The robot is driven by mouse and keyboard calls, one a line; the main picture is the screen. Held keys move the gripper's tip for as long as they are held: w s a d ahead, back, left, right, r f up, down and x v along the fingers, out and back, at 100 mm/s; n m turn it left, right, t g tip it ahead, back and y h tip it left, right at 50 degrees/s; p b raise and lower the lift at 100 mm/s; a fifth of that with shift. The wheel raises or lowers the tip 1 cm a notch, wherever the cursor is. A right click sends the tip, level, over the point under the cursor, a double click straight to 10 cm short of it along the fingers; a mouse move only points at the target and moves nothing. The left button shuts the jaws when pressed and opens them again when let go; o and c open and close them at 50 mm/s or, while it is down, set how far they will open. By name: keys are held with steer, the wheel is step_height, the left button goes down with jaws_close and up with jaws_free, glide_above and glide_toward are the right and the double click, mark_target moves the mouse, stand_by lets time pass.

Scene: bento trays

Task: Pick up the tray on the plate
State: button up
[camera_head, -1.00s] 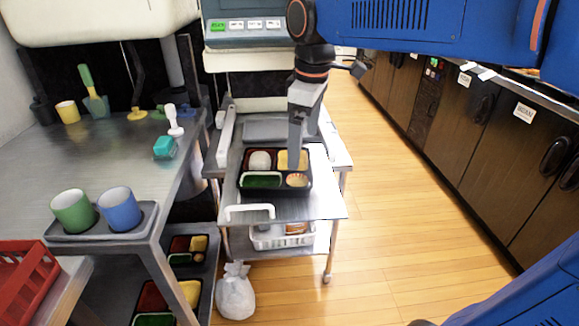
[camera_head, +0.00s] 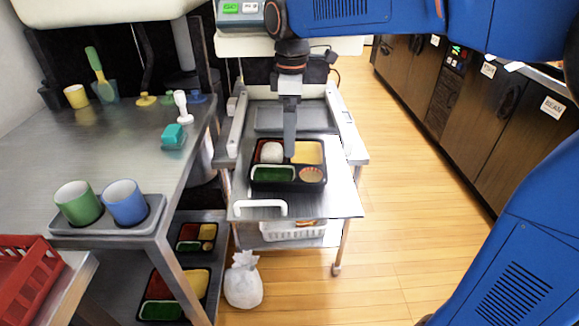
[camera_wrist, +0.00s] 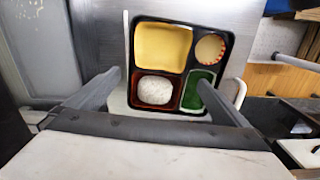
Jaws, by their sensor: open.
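The bento tray (camera_head: 258,187) is black, with a white mound, a yellow filling, a green filling and a small round cup in its compartments. It lies flat on the metal plate (camera_head: 342,200) with the white handle at its front. My gripper (camera_head: 289,154) is over the tray's far middle part in the head view. In the wrist view the tray (camera_wrist: 178,110) sits ahead of my open gripper (camera_wrist: 158,90), whose two fingers spread to either side of its near part. Nothing is held between the fingers. Whether the fingertips touch the tray I cannot tell.
A steel counter (camera_head: 130,150) on the left holds a green cup (camera_head: 78,203) and a blue cup (camera_head: 124,203). More trays sit on shelves below it. A white bag (camera_head: 243,282) lies on the floor. The wooden floor (camera_head: 390,200) to the right is clear.

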mark_target(289, 163)
steer(key=shift+w+a+f, duration=0.1)
steer(key=shift+f, duration=1.35)
steer(key=shift+w+a+f, duration=0.1)
steer(key=shift+f, duration=1.35)
steer(key=c, duration=1)
